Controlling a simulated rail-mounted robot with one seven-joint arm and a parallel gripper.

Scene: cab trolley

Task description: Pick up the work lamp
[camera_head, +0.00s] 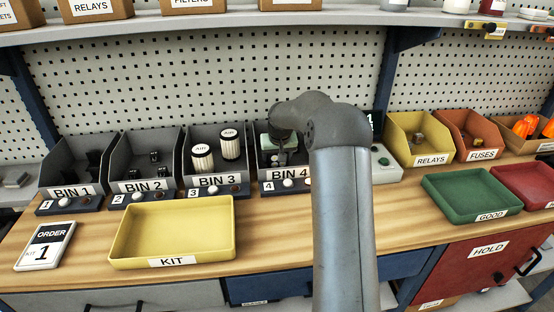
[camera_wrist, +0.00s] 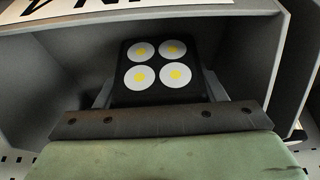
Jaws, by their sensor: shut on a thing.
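The work lamp (camera_wrist: 157,66) is a black block with four round white faces with yellow centres. It sits between the two fingers of my gripper (camera_wrist: 158,92) in the wrist view, and the gripper is shut on it. The lamp and gripper are inside the grey bin labelled BIN 4 (camera_wrist: 247,50). In the head view my gripper (camera_head: 280,158) reaches down into BIN 4 (camera_head: 290,175), and my arm hides the bin's right side. I cannot tell whether the lamp touches the bin floor.
BIN 3 (camera_head: 218,183) with two white filters stands left of BIN 4. A yellow KIT tray (camera_head: 172,262) lies in front. A small panel (camera_head: 385,163) stands right of BIN 4. The upper shelf (camera_head: 200,27) runs above, with a perforated board behind.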

